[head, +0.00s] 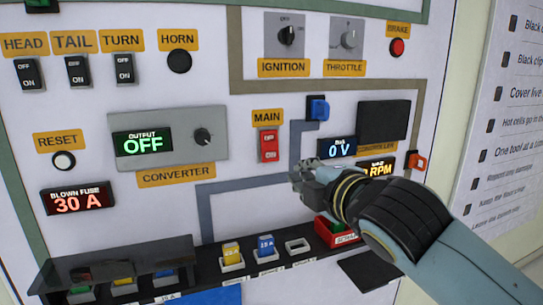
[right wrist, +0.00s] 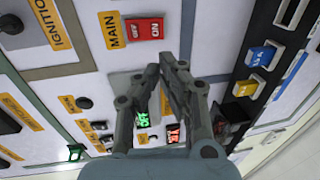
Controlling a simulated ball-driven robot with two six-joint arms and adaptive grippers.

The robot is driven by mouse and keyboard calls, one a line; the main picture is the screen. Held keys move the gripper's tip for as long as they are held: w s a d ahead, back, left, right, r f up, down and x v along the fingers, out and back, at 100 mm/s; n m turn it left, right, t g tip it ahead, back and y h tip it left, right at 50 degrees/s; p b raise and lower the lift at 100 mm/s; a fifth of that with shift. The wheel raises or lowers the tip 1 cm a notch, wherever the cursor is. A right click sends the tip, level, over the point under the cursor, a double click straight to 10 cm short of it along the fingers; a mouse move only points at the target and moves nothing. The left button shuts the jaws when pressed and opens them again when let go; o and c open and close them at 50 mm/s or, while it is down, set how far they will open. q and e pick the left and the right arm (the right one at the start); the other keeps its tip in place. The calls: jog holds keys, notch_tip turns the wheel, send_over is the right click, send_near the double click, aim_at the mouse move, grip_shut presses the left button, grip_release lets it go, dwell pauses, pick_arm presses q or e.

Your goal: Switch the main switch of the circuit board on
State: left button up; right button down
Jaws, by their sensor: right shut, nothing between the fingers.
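The main switch (head: 268,144) is a red rocker under the yellow MAIN label on the upright circuit board. It also shows in the right wrist view (right wrist: 145,30), with OFF and ON lettering; which side is pressed I cannot tell. My right gripper (head: 297,174) is just below and right of the switch, apart from it. It is shut and empty, and in the right wrist view its fingertips (right wrist: 171,65) are together near the switch. My left gripper is in neither view.
The converter display (head: 142,143) reads OFF, the bus display (head: 336,147) 0 V, and the blown fuse display (head: 77,199) 30 A. Below, a black ledge (head: 208,272) holds yellow and blue fuses. A blue connector (head: 318,108) sits right of the switch. My right arm covers the lower right.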

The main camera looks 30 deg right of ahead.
jog(key=shift+w+a, duration=0.1)
jog(key=shift+w, duration=0.05)
jog(key=p, duration=0.1)
send_near(271, 160)
jog(key=x, duration=0.7)
jog(key=shift+w, duration=0.2)
jog(key=b, duration=0.1)
jog(key=f+b, duration=0.1)
jog(key=b, duration=0.1)
jog(key=shift+w+t+h, duration=0.3)
jog(key=shift+t, duration=0.1)
jog(key=shift+w+r, duration=0.1)
jog(key=shift+r, duration=0.25)
